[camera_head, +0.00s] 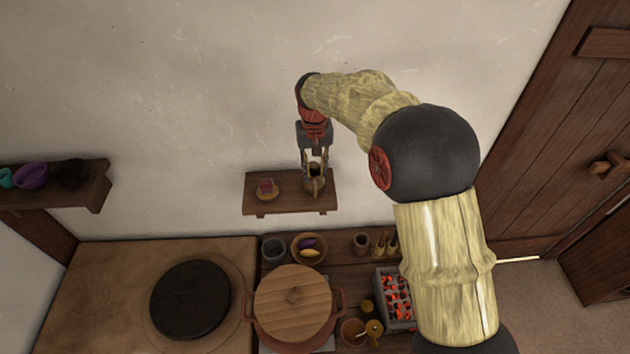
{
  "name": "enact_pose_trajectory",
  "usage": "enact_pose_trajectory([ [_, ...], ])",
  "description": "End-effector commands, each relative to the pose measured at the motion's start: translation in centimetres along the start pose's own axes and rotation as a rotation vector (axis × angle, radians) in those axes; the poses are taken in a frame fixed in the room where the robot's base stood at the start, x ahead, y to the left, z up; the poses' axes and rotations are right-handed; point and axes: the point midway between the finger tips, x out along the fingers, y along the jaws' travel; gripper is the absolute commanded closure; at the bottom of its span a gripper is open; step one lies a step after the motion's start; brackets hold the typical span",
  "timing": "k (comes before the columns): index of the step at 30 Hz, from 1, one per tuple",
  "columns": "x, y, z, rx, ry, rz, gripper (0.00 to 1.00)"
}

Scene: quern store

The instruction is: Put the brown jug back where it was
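The brown jug (314,185) is small and dark, with an open top, and looks upright. It is at the right part of the small wooden wall shelf (288,202). My gripper (315,173) points straight down from above, with one finger on each side of the jug's upper part. The fingers look closed in on the jug, and they hide part of its sides. Whether the jug's base touches the shelf board or hangs just above it cannot be told from this view.
A yellow dish with a red item (267,188) sits left of the jug on the same shelf. Another shelf (55,195) holds bowls.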

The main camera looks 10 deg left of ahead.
Motion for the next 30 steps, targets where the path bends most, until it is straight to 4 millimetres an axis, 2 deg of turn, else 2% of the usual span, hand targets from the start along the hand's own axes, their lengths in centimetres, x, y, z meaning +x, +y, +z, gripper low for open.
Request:
enact_pose_trajectory([
  [3, -0.8, 0.0, 0.0, 0.0, 0.0, 0.0, 0.73],
  [12, -1.4, 0.2, 0.1, 0.001, 0.002, 0.0, 0.73],
  [14, -2.1, 0.7, 0.4, 0.006, 0.009, -0.002, 0.73],
  [17, -4.5, 2.5, 1.5, 0.022, 0.033, -0.006, 0.73],
  [20, -7.9, 5.3, 3.8, 0.047, 0.07, -0.011, 0.73],
  [24, -12.4, 9.3, 8.1, 0.084, 0.126, -0.014, 0.73],
  [30, -17.1, 14.0, 15.5, 0.137, 0.207, -0.01, 0.73],
])
